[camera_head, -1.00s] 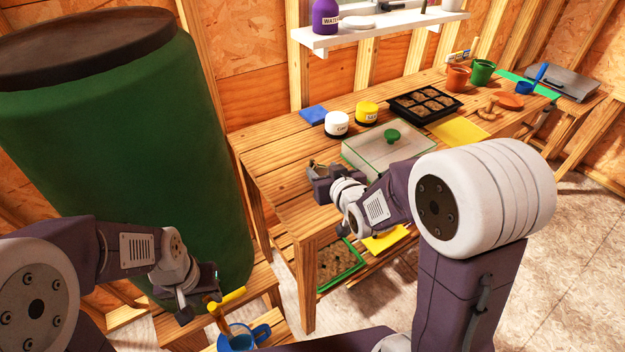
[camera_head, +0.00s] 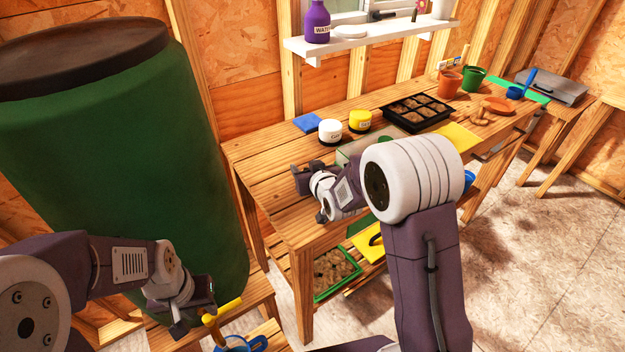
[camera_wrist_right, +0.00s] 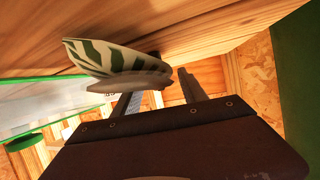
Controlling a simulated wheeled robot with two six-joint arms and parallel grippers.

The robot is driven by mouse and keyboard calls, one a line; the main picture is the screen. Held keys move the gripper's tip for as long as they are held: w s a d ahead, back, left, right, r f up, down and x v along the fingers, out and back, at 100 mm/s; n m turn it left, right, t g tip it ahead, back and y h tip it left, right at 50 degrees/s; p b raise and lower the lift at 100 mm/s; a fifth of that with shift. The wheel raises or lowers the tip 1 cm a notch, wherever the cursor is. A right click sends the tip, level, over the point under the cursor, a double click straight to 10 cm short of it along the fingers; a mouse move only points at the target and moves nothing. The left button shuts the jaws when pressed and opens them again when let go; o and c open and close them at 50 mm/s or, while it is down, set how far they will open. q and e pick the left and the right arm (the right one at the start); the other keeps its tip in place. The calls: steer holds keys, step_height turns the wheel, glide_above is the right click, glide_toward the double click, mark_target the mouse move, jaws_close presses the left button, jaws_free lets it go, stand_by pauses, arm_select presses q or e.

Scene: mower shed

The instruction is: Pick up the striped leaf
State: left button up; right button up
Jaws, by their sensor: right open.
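The striped leaf (camera_wrist_right: 112,57), white with green stripes, shows in the right wrist view by the wooden tabletop, with a grey edge below it. My right gripper (camera_wrist_right: 158,88) is open, and the leaf's right end lies close to the gap between its fingers. I cannot tell whether they touch. In the head view my right gripper (camera_head: 302,180) is over the bench's front left part, and I cannot make out the leaf there. My left gripper (camera_head: 205,300) is low at the left, close to a yellow handle (camera_head: 223,310). Its jaws are not clear.
The wooden bench (camera_head: 265,165) holds a white jar (camera_head: 330,131), a yellow jar (camera_head: 358,121), a blue cloth (camera_head: 307,122) and a black seed tray (camera_head: 415,112). A glass box (camera_head: 350,152) is partly hidden by my right arm. A large green barrel (camera_head: 110,170) stands at the left.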

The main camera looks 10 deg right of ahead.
steer(key=shift+s, duration=0.1)
jaws_close()
steer(key=r, duration=0.2)
steer(key=d+r+p, duration=0.1)
steer(key=r, duration=0.2)
steer(key=shift+s+d+r, duration=0.1)
steer(key=shift+d, duration=0.05)
steer(key=s+d+r+p, duration=0.3)
steer(key=d+r, duration=0.3)
steer(key=d, duration=0.4)
steer(key=shift+p, duration=0.45)
